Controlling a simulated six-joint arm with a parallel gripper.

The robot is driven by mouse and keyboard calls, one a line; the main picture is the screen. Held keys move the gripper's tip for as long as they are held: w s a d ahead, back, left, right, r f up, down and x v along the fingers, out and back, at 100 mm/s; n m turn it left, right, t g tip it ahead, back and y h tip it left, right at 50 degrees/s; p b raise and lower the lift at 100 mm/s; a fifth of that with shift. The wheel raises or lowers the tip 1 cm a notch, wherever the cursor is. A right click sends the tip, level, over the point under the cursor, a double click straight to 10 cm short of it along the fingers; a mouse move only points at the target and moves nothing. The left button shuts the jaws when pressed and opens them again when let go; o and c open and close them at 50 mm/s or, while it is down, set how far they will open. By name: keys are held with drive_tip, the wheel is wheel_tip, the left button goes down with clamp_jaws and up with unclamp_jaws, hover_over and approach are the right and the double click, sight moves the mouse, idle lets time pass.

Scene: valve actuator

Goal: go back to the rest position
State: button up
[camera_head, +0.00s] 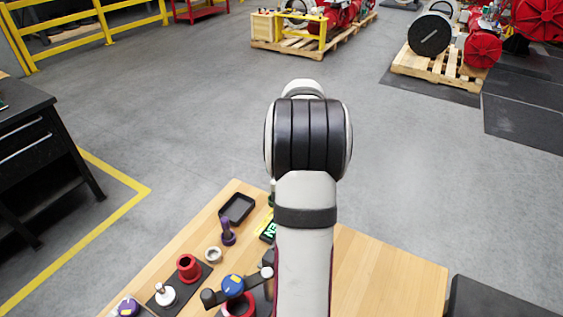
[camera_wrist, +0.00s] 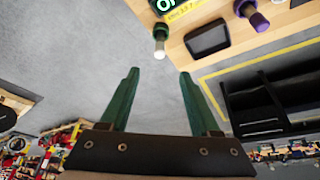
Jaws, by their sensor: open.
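My gripper (camera_wrist: 158,100) shows in the wrist view as two green fingers spread apart, with nothing between them. Beyond the fingertips are grey floor and the table's edge. In the head view my own white and black arm stands over the wooden table (camera_head: 385,272), and my gripper is hidden there. The valve parts stand on the left part of the table. They include a red cylinder (camera_head: 189,268), a blue-topped part (camera_head: 233,286), a white ring (camera_head: 213,255) and a purple part (camera_head: 228,236).
A black tray (camera_head: 237,208) lies near the table's far left corner. It also shows in the wrist view (camera_wrist: 207,38), near a green and white part (camera_wrist: 160,38). A black cabinet (camera_head: 38,160) stands at the left. The table's right part is bare.

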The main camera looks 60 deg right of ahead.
drive_tip(key=shift+s+a+r, duration=0.1)
drive_tip(key=shift+r, duration=0.25)
drive_tip(key=w+a+r+n+y, duration=0.1)
drive_tip(key=w+a+r, duration=0.1)
drive_tip(key=a, duration=1)
drive_tip(key=w+a+r+y, duration=0.2)
drive_tip(key=a+r, duration=0.1)
drive_tip(key=a, duration=0.9)
drive_tip(key=s+a+g+y, duration=0.1)
drive_tip(key=s+a, duration=0.3)
drive_tip(key=a, duration=0.4)
drive_tip(key=s+a+g, duration=0.1)
drive_tip(key=s+a, duration=0.2)
drive_tip(key=a, duration=0.5)
drive_tip(key=s+a+f+g, duration=0.1)
drive_tip(key=s+a, duration=0.2)
drive_tip(key=s, duration=0.2)
drive_tip(key=s+a+f+n, duration=0.1)
drive_tip(key=s+a, duration=0.2)
drive_tip(key=s, duration=0.2)
drive_tip(key=shift+s+a+f+g+y, duration=0.25)
drive_tip(key=shift+s+f+g+y, duration=0.05)
drive_tip(key=shift+s+f+g, duration=0.1)
